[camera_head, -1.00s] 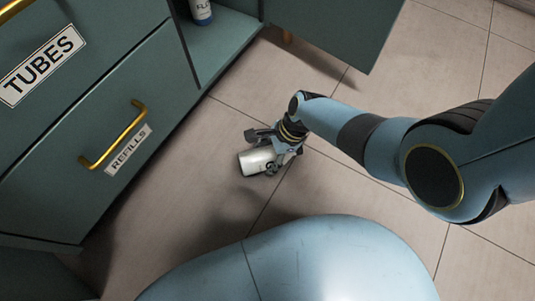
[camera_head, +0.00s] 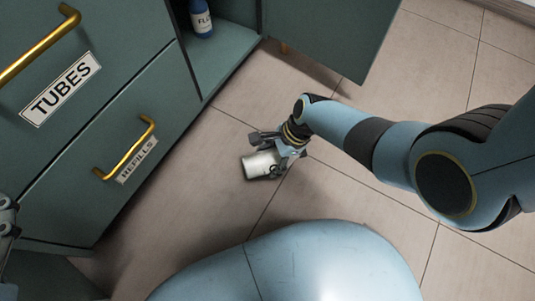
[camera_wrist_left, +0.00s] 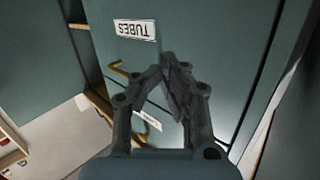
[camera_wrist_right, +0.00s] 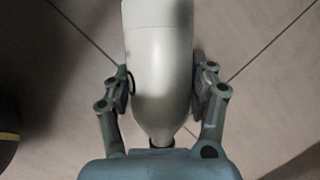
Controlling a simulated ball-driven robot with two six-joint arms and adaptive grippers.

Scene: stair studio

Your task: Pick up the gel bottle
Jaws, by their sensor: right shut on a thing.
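A white bottle (camera_head: 261,164), which I take as the gel bottle, is held by my right gripper (camera_head: 278,158). No label on it can be read. In the right wrist view the bottle (camera_wrist_right: 158,65) lies lengthwise between the two fingers of my right gripper (camera_wrist_right: 160,85), narrow dark neck toward the palm. The fingers press on both its sides. The bottle is tilted on its side over the tiled floor; its exact height is hard to tell. My left gripper (camera_wrist_left: 164,78) is empty, its fingertips together, in front of the drawers in the left wrist view.
A green cabinet stands at left with a TUBES drawer (camera_head: 105,60) and a REFILLS drawer (camera_head: 165,125), both shut with brass handles. A blue bottle (camera_head: 201,20) stands in an open compartment (camera_head: 228,45) beside an open door (camera_head: 330,30). The tiled floor (camera_head: 330,210) is clear.

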